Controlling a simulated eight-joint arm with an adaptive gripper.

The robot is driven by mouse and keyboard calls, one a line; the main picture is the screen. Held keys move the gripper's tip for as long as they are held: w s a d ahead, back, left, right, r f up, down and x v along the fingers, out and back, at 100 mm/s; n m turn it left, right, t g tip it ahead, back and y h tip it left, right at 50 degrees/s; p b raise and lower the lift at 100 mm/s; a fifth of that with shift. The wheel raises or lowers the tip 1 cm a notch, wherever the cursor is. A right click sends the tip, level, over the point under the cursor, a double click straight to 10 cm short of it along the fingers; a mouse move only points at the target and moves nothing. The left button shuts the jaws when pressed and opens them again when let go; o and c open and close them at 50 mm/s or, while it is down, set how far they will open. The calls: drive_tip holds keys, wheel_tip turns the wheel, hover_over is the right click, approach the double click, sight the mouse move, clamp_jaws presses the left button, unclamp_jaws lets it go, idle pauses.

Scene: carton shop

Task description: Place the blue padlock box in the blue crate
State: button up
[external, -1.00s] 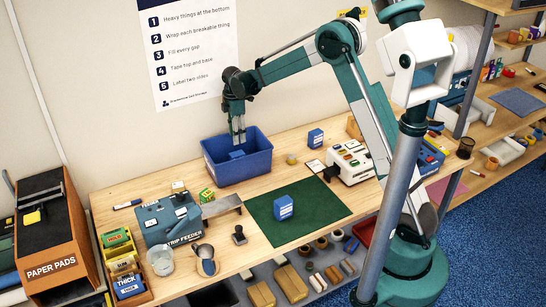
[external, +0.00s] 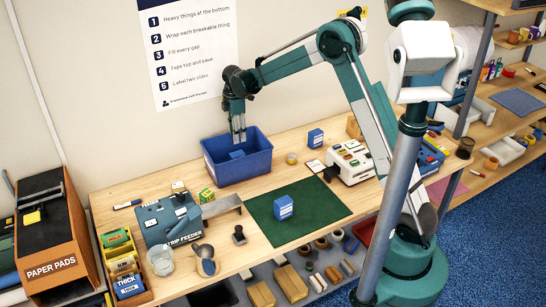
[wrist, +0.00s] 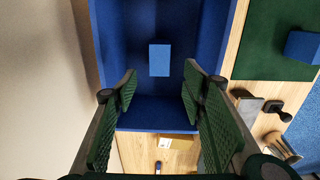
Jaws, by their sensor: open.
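The blue crate (external: 246,171) stands at the back of the bench against the wall. A small blue box (external: 237,154) lies inside it on the floor; the wrist view shows its plain top (wrist: 159,60), apart from the walls. My gripper (external: 238,138) points down over the crate, fingers spread and empty above that box. In the wrist view the green finger pads (wrist: 160,78) stand wide apart. Another blue box with a white label (external: 284,208) stands on the green mat, and a third blue box (external: 315,138) stands behind it. I cannot read which carries a padlock.
The strip feeder (external: 168,217) and a small green-yellow box (external: 207,195) are left of the crate. The green mat (external: 325,205) has free room around its box. A white device with coloured buttons (external: 351,162) stands at right.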

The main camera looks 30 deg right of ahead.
drive_tip(key=s+d+r+m+t, duration=0.2)
drive_tip(key=s+d+r+m, duration=0.2)
drive_tip(key=s+d+r, duration=0.5)
drive_tip(key=s+d+r+m+t, duration=0.1)
drive_tip(key=s+d+r+m, duration=0.35)
drive_tip(key=s+r, duration=0.75)
drive_tip(key=s+d+m+t, duration=0.2)
drive_tip(key=s+d+m, duration=0.2)
drive_tip(key=s, duration=0.9)
drive_tip(key=s+d+f+m+t, duration=0.1)
drive_tip(key=s+d+m, duration=0.3)
drive_tip(key=s, duration=1)
drive_tip(key=shift+d+m+t, duration=0.15)
drive_tip(key=shift+m+t, duration=0.45)
drive_tip(key=shift+m, duration=0.15)
